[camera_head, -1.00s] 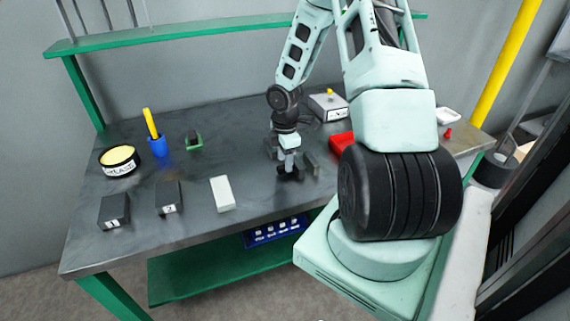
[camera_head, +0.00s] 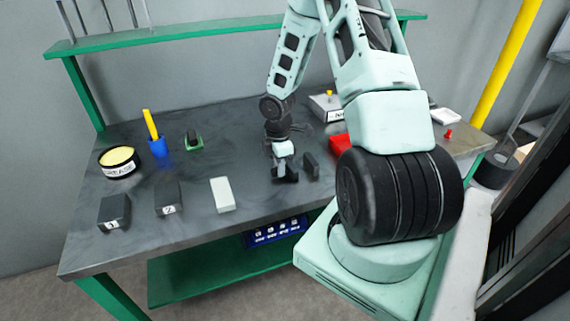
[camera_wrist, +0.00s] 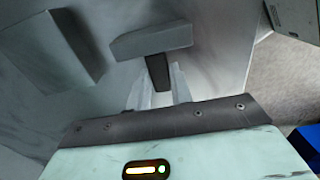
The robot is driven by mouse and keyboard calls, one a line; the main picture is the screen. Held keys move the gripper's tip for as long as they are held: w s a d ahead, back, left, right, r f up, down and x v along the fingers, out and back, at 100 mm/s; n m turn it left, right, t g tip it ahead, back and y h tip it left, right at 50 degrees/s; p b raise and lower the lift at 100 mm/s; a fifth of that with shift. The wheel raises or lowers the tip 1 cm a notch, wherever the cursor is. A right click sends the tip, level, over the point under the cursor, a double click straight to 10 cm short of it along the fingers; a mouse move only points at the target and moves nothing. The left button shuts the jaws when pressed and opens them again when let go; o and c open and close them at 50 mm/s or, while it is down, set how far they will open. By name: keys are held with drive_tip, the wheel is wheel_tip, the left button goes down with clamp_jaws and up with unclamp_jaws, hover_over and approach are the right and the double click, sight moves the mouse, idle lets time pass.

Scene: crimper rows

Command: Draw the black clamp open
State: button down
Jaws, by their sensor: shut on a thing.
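The black clamp shows in the head view as two low dark parts on the grey bench: an upright block (camera_head: 311,166) and a smaller dark part (camera_head: 290,177) to its left, with a gap between them. My gripper (camera_head: 284,163) points down at the left part. In the wrist view, my two pale fingers (camera_wrist: 165,90) are shut on a dark stem (camera_wrist: 158,72). The stem joins a grey bar (camera_wrist: 152,40) just beyond the fingertips. A larger grey block (camera_wrist: 55,48) stands apart at the upper left.
A white block (camera_head: 221,195) and dark numbered blocks (camera_head: 168,197) lie to the left. Behind them are a grease tin (camera_head: 119,162), a blue cup (camera_head: 157,147) and a small green item (camera_head: 193,141). A red object (camera_head: 340,147) is partly hidden by my arm.

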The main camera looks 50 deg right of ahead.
drive_tip(key=w+a, duration=0.1)
drive_tip(key=a, duration=0.2)
drive_tip(key=w+a, duration=0.1)
drive_tip(key=shift+w+a, duration=0.2)
drive_tip(key=shift+w, duration=0.15)
drive_tip(key=c, duration=1.2)
unclamp_jaws()
drive_tip(key=shift+c, duration=0.2)
drive_tip(key=shift+d+r, duration=0.1)
drive_tip(key=shift+r, duration=0.05)
drive_tip(key=shift+r, duration=0.3)
wheel_tip(320, 180, up, 17)
drive_tip(key=shift+f+p, duration=0.2)
drive_tip(key=shift+p, duration=0.2)
